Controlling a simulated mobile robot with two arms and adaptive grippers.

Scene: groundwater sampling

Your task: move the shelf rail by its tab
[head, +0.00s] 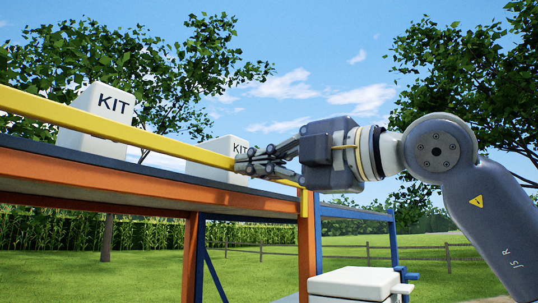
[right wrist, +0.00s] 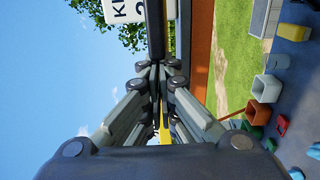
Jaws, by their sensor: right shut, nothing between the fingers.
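The yellow shelf rail (head: 100,125) runs along the front of the shelf (head: 110,178), above its orange beam, sloping down to the right in the head view. A short yellow upright piece (head: 303,202) shows at the orange post near its right end; I cannot tell whether this is the tab. My right gripper (head: 247,163) is shut and empty, its fingertips at the rail's right part; I cannot tell whether they touch it. In the right wrist view the closed fingers (right wrist: 157,68) show, with a yellow strip (right wrist: 164,128) partly hidden between them. My left gripper is out of view.
Two white KIT boxes (head: 97,120) (head: 227,157) stand on the shelf behind the rail. A white lidded box (head: 350,284) is below on the right. The right wrist view shows bins (right wrist: 266,88) on the ground. Open air lies above the rail.

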